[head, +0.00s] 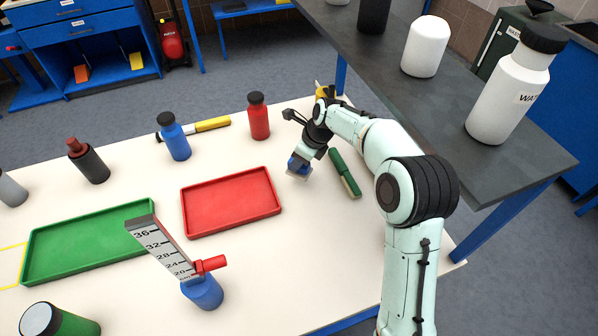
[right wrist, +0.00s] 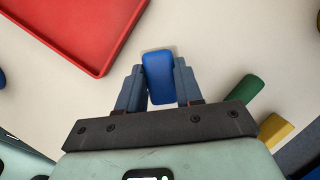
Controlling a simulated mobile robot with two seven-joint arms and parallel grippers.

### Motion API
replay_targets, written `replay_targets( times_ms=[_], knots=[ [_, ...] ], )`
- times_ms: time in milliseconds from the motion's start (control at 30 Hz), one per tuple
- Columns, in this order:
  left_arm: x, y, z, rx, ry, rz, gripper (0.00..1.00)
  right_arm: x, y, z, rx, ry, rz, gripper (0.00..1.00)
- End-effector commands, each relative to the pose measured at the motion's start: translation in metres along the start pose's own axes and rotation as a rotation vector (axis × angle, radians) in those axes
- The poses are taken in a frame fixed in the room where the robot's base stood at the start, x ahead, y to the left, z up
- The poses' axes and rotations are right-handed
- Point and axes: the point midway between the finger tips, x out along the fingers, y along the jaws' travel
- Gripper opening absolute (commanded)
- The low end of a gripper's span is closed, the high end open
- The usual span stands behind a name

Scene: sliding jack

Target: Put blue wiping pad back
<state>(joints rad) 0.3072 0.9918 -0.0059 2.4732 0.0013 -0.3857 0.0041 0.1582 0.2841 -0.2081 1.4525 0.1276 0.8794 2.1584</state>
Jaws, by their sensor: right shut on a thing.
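The blue wiping pad (right wrist: 158,76) sits between the two fingers of my right gripper (right wrist: 159,88) in the right wrist view. In the head view my right gripper (head: 304,159) is shut on the pad (head: 297,165), to the right of the red tray. The pad's pale underside is low at the white table; I cannot tell if it touches. The fingers hide part of the pad. My left gripper is not in view.
A red tray (head: 231,202) and a green tray (head: 90,240) lie on the white table. A green marker-like object (head: 343,172) lies just right of the gripper. A red bottle (head: 258,116) and a blue bottle (head: 174,136) stand behind. A yellow outline (head: 12,265) is at the left.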

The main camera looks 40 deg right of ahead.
Motion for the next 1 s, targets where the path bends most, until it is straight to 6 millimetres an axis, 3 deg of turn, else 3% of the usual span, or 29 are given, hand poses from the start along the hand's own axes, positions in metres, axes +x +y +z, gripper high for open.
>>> replay_targets(
  times_ms=[200, 300, 733, 767, 800, 1000],
  knots=[
    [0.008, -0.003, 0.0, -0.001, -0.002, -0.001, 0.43, 0.038, 0.001, -0.016, 0.002, 0.004, 0.004, 0.02],
    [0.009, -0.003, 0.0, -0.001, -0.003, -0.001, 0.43, 0.047, 0.001, -0.019, 0.001, 0.002, 0.002, 0.02],
    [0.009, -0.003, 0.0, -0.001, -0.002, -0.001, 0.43, 0.052, 0.001, -0.021, 0.001, 0.002, 0.002, 0.02],
    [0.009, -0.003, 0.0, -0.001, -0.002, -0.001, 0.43, 0.051, 0.001, -0.021, 0.001, 0.001, 0.002, 0.45],
    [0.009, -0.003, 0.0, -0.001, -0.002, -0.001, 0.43, 0.051, 0.001, -0.021, 0.001, 0.001, 0.002, 0.58],
    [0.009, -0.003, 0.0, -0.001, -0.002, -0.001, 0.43, 0.051, 0.001, -0.021, 0.001, 0.001, 0.002, 0.61]
  ],
)
